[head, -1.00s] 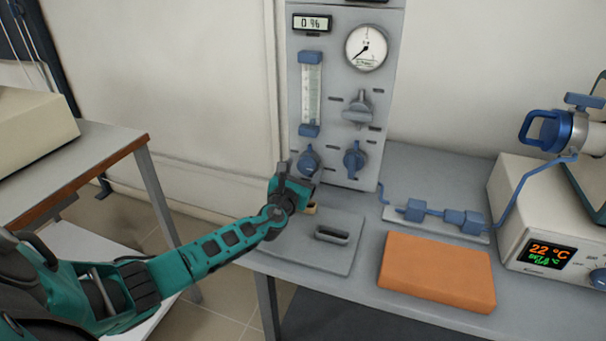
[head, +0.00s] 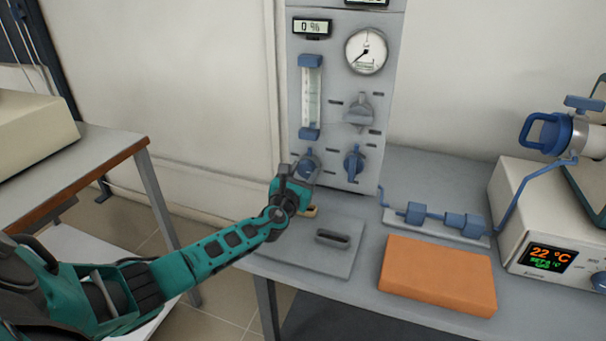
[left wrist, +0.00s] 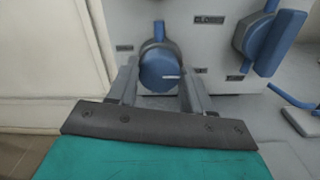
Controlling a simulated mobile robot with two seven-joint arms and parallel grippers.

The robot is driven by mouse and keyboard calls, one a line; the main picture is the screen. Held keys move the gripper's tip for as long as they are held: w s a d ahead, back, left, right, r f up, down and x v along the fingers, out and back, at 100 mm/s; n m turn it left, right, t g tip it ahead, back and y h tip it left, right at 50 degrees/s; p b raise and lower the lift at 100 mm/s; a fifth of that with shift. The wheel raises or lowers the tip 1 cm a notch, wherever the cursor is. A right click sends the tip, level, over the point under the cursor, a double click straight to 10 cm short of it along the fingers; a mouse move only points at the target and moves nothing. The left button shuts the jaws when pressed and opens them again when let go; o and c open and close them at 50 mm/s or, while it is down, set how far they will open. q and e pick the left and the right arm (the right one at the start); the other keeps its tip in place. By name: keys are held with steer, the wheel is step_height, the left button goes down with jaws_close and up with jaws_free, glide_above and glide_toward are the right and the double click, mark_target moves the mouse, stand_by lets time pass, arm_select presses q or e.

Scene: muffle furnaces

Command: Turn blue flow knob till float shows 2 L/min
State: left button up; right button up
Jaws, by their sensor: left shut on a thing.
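A grey panel (head: 335,90) stands at the back of the bench. The flow tube (head: 311,95) with blue end caps is on its left side; the float's height is too small to read. The blue flow knob (head: 308,158) sits below the tube, partly hidden by my gripper. My left gripper (head: 303,172) reaches it from the front. In the left wrist view, the fingers of the left gripper (left wrist: 160,85) are shut around the flow knob (left wrist: 158,68), one on each side; a short white mark shows on its face. My right gripper is not in view.
A second blue knob (head: 354,163) is close on the right, with a grey valve handle (head: 359,110) above it. A gauge (head: 366,51) and a display (head: 311,27) reading 0 % are higher up. A grey plate (head: 330,258) and an orange block (head: 438,275) lie in front.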

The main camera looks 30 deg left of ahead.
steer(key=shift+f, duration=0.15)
arm_select(q)
steer(key=shift+f+n+b, duration=0.1)
steer(key=shift+n+b, duration=0.5)
steer(key=shift+n, duration=0.3)
steer(key=n+b, duration=0.1)
steer(key=n, duration=0.2)
steer(key=shift+n+b, duration=0.3)
steer(key=shift+b, duration=0.1)
steer(key=n+b, duration=0.1)
steer(key=n, duration=0.2)
steer(key=shift+a, duration=0.1)
steer(key=shift+n+b, duration=0.4)
steer(key=shift+n, duration=1.5)
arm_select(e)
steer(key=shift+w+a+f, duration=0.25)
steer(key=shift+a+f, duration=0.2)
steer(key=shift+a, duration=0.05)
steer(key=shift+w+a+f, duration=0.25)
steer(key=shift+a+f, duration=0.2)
arm_select(q)
steer(key=shift+b, duration=0.3)
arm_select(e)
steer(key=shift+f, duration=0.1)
